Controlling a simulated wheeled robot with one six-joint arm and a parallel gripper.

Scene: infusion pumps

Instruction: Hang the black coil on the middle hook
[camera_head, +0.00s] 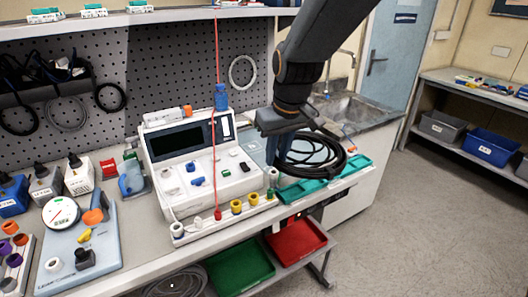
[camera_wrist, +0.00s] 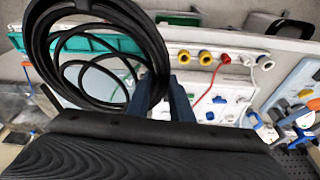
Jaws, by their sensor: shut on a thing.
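The black coil (camera_head: 340,157) is a bundle of several cable loops. My gripper (camera_head: 283,134) is shut on one side of it. The coil hangs to the right of the gripper, over the green tray at the right end of the bench. In the wrist view the coil (camera_wrist: 154,48) spreads to the left of my gripper's fingers (camera_wrist: 168,102). I cannot make out a bare middle hook.
A white infusion pump (camera_head: 185,150) stands on the bench beside my gripper. A green tray (camera_head: 350,172) lies below the coil. A sink (camera_head: 350,105) is behind at the right.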

